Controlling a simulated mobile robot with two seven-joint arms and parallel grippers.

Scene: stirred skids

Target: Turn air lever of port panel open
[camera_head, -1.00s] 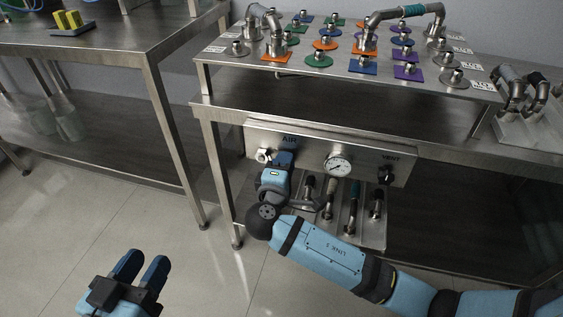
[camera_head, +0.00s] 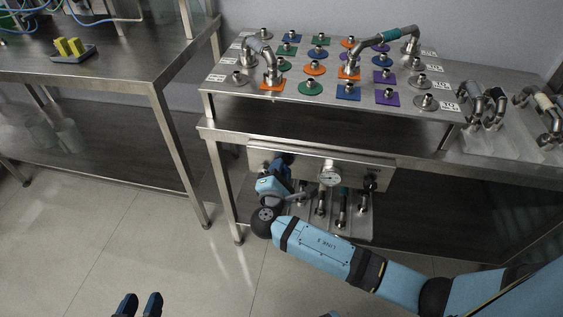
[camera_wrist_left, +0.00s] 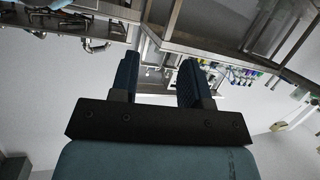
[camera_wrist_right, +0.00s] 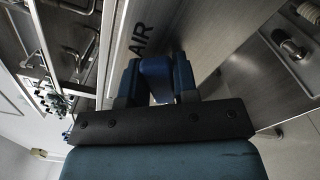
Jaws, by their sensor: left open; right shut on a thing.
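The port panel (camera_head: 352,167) is a metal plate under the front edge of the bench, with a round gauge (camera_head: 331,177) at its middle and a dark vent knob (camera_head: 371,182) at its right. My right gripper (camera_head: 284,160) is at the panel's left part and covers most of the air side. In the right wrist view my right gripper (camera_wrist_right: 155,80) is shut on a blue piece, apparently the air lever (camera_wrist_right: 155,70), beside the letters AIR. The lever's base is hidden. My left gripper (camera_head: 140,303) is open and empty, low over the floor.
Several hose fittings (camera_head: 342,208) hang below the panel, close to my right wrist. The bench top carries a raised plate (camera_head: 225,90) with coloured ports and bent pipes. Another steel table (camera_head: 110,78) stands at the left. The floor between is clear.

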